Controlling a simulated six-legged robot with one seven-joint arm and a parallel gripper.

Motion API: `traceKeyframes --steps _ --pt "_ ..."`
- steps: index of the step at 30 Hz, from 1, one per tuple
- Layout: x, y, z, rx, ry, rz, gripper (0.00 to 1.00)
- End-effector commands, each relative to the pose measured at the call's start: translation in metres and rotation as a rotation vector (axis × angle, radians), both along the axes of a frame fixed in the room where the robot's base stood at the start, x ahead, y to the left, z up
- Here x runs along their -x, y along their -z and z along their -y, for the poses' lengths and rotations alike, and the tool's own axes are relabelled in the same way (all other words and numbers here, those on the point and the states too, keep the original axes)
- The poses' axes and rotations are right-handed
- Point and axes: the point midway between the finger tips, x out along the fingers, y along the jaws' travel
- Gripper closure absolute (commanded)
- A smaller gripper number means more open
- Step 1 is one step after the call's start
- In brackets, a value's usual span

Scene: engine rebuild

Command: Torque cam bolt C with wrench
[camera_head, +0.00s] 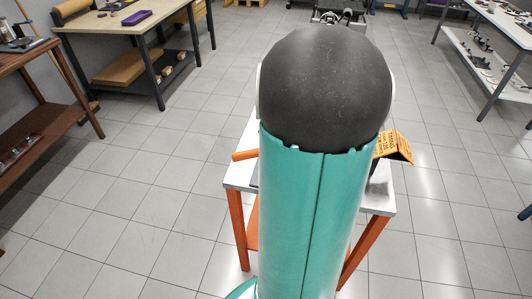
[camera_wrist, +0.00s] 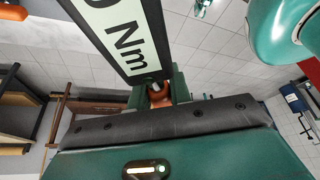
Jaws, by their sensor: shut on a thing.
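My gripper (camera_wrist: 158,94) is in the wrist view, its green fingers shut on an orange rounded part that looks like the wrench handle (camera_wrist: 155,99). Above it is a large pale panel with dark edges and the letters "Nm" (camera_wrist: 126,36), cut off by the top edge; I cannot tell whether it belongs to the wrench. In the head view my teal and black arm hides my gripper and the middle of the work table. An orange bar end (camera_head: 244,155) sticks out left of my arm. Cam bolt C is not visible in either view.
The white-topped table (camera_head: 240,175) with orange legs is mostly behind my arm. A folded orange sign (camera_head: 395,147) stands at its right. Benches stand at left (camera_head: 112,24) and a shelf table at right (camera_head: 520,34). The tiled floor between is clear.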

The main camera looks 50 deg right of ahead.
Motion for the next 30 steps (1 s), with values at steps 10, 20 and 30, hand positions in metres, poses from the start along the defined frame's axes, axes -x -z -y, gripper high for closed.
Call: traceKeyframes --steps 10,20,30 --pt "0.000 0.003 0.000 0.001 0.000 0.001 1.00" --pt "0.000 0.007 0.000 0.001 0.001 0.002 1.00" --pt "0.000 0.010 0.000 0.001 0.000 0.001 1.00"
